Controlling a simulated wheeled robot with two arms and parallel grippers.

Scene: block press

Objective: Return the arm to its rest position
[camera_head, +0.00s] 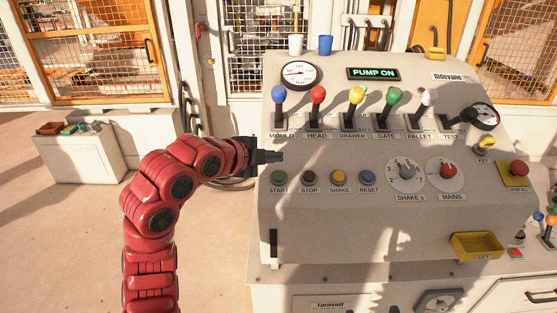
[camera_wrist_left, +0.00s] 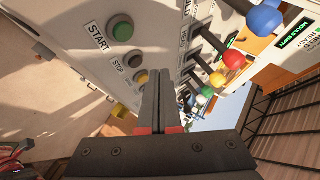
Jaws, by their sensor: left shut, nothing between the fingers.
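My left arm (camera_head: 152,215) is red and rises from the bottom left in the head view, bending right toward the control panel. My left gripper (camera_head: 280,157) is shut and empty. It is at the panel's left edge, above the green START button (camera_head: 279,177) and below the blue MOULD lever (camera_head: 279,98) in the picture. In the left wrist view the closed fingers (camera_wrist_left: 159,85) point along the panel, with the START button (camera_wrist_left: 121,28) to their left and the lever knobs to their right. I cannot tell whether the fingertips touch the panel. My right gripper is not in view.
The panel (camera_head: 330,230) carries several levers, buttons and dials. The display (camera_head: 373,73) reads PUMP ON. A yellow tray (camera_head: 477,245) is at its lower right. White and blue cups (camera_head: 325,45) stand behind. A low cabinet (camera_head: 75,155) stands at left; the floor before it is clear.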

